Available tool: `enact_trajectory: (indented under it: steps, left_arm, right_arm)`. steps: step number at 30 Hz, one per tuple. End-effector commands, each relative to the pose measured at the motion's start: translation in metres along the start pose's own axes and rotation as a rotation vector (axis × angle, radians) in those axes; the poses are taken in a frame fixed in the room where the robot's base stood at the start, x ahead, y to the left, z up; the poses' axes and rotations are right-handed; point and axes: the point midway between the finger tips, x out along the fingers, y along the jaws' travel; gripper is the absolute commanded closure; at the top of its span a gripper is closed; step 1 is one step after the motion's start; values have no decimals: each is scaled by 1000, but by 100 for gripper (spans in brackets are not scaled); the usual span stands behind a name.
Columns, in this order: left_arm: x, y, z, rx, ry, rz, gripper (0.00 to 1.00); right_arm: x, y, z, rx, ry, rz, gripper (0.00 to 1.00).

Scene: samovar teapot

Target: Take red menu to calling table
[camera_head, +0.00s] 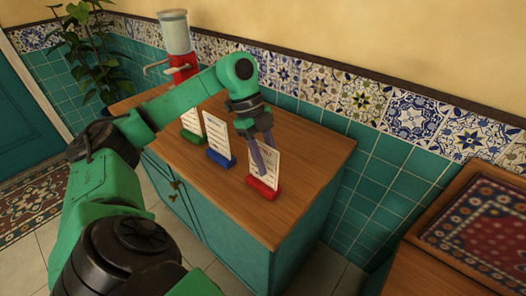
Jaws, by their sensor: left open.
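The red menu (265,170) is a white card standing upright in a red base, at the right of a row on the wooden top of a teal cabinet (315,172). My left gripper (264,170) is open, pointing down at the red menu. Its fingers overlap the card's left part in this view; I cannot tell whether they touch it or straddle it. My right gripper is not in view. Which table is the calling table cannot be told from this picture.
A blue-based menu (218,140) and a green-based menu (191,122) stand left of the red one. A red and clear dispenser (176,45) stands at the back left. A plant (92,50) is beyond it. A wooden table (450,250) with a patterned top is at the right.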

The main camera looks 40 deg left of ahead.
Motion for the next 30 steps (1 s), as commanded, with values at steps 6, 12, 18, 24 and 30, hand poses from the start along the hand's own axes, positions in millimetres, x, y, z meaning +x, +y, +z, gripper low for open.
enact_trajectory:
  steps: [6, 12, 18, 24, 30]
  left_arm:
    - [0, 0, 0, 0, 0, 0, 100]
    - [0, 0, 0, 0, 0, 0, 100]
    - [0, 0, 0, 0, 0, 0, 100]
    - [0, 0, 0, 0, 0, 0, 100]
    - [0, 0, 0, 0, 0, 0, 100]
  right_arm:
    - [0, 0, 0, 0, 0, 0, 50]
    - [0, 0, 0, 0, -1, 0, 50]
    - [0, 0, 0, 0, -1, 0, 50]
    - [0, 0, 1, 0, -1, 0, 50]
    - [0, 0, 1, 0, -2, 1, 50]
